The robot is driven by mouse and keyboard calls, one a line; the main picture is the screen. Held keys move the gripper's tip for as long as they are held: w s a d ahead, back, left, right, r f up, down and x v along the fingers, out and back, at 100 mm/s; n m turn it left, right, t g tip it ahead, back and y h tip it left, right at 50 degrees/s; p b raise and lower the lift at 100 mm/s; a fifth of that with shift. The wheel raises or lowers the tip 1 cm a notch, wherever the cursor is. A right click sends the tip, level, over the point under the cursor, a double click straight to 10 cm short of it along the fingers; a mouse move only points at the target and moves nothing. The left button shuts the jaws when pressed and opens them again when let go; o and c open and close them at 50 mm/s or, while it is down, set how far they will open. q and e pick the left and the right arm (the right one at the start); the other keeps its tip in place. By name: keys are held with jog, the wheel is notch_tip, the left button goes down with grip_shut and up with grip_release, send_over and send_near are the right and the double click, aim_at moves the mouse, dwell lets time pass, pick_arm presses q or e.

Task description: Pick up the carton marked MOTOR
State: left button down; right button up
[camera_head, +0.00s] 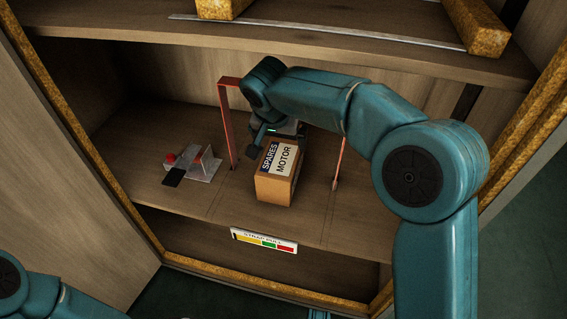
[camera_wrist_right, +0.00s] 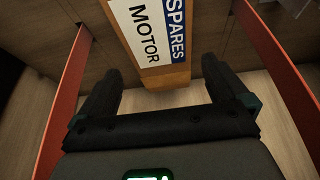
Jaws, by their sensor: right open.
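The carton (camera_head: 274,188) is a brown box with a white and blue label reading SPARES MOTOR, standing on the middle shelf. My right gripper (camera_head: 277,141) is at the carton's far side, partly hidden by the carton and my arm. In the right wrist view, the open fingers (camera_wrist_right: 160,84) point toward the carton (camera_wrist_right: 165,76), which lies ahead and between their lines. They look empty, and I cannot tell whether they touch it.
A red frame (camera_head: 228,125) has posts left and right of the carton; red bars (camera_wrist_right: 66,95) flank the gripper in the wrist view. A grey bracket with a red knob (camera_head: 171,158) stands left on the shelf. A coloured sign (camera_head: 264,240) hangs at the front edge. An upper shelf (camera_head: 330,45) is above.

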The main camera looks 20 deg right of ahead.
aim_at(283, 148)
jog(key=b+x, duration=0.2)
jog(key=x, duration=0.3)
jog(key=shift+w+d, duration=0.1)
jog(key=shift+w+f, duration=0.1)
pick_arm(q)
jog(key=shift+w+a+f+t, duration=0.15)
jog(key=shift+w+f+t, duration=0.25)
jog(key=shift+w+f, duration=0.6)
pick_arm(e)
jog(key=c, duration=1.5)
jog(key=shift+r, duration=0.2)
jog(key=shift+c, duration=1.1)
pick_arm(q)
jog(key=shift+s+f, duration=0.1)
jog(key=shift+s, duration=0.05)
pick_arm(e)
jog(key=shift+r, duration=0.1)
